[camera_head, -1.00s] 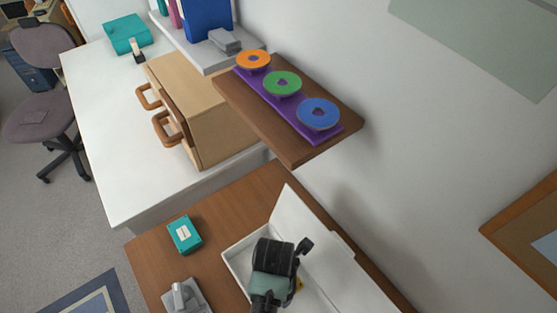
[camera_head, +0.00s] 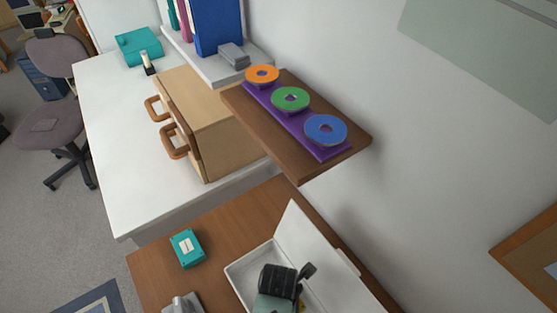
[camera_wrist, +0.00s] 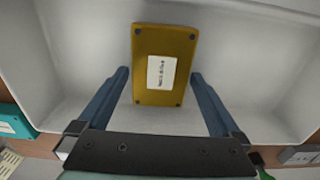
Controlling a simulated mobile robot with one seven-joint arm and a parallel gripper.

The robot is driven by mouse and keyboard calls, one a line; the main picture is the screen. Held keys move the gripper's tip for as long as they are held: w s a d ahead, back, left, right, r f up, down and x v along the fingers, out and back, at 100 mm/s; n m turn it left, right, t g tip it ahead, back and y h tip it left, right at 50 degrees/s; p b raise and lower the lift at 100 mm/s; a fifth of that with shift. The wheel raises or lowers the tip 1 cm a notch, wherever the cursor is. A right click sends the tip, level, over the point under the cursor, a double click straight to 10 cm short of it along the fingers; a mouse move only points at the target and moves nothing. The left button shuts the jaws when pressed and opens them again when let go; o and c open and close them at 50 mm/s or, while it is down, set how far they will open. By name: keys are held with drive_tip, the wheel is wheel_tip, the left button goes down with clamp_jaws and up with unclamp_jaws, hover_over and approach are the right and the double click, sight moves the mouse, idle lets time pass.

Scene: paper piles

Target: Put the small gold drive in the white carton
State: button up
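The small gold drive (camera_wrist: 145,93) with a white label lies flat inside the white carton in the wrist view. The white carton (camera_head: 243,275) stands open on the brown desk in the head view, its lid raised on the right; its pale inner wall also shows in the wrist view (camera_wrist: 75,35). My gripper (camera_wrist: 160,71) is open, with one blue-grey finger at each side of the drive's lower part. A gap shows at the left finger; the right finger appears very close to the drive's edge. In the head view my wrist hides most of the carton's inside.
A teal drive (camera_head: 187,247) lies on the brown desk (camera_head: 232,232) left of the carton. A grey device (camera_head: 182,304) is at the bottom edge. A brown shelf (camera_head: 300,170) with several colored discs juts out above the desk. A wooden drawer box (camera_head: 210,110) stands behind.

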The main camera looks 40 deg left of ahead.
wheel_tip(320, 180, up, 12)
drive_tip(key=p, duration=0.1)
drive_tip(key=shift+r, duration=0.2)
idle(0.7)
